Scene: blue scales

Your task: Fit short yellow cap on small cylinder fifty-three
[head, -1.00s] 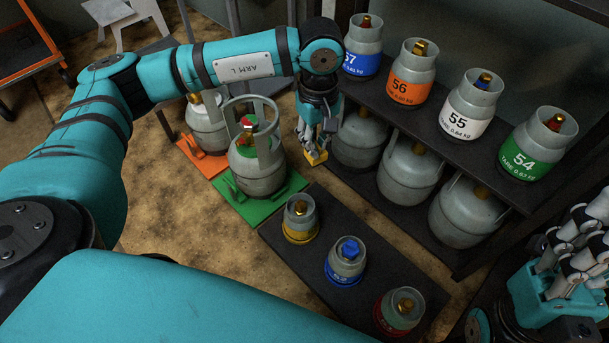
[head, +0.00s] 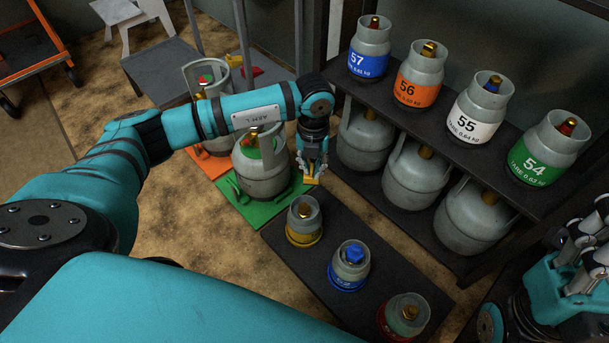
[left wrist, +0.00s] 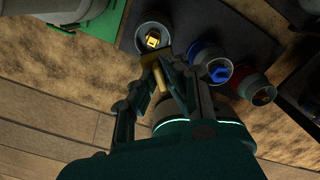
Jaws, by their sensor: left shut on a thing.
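My left gripper (head: 312,172) is shut on a short yellow cap (head: 311,181). It holds the cap in the air, just behind the yellow-banded small cylinder (head: 304,224) in the head view. That cylinder stands upright with a bare brass valve inside its collar; its number is not readable. In the left wrist view, the yellow cap (left wrist: 153,63) shows at the fingertips (left wrist: 163,69), close to the cylinder's open collar (left wrist: 153,37). Cap and valve appear apart. My right gripper (head: 588,243) is at the right edge, partly cut off; its finger opening is unclear.
On the dark mat (head: 285,238) stand a blue-capped small cylinder (head: 350,270) and a red-banded one (head: 405,318). A large cylinder (head: 262,178) stands on a green mat (head: 232,203). The shelf (head: 440,120) with numbered cylinders is close to the right of my left gripper.

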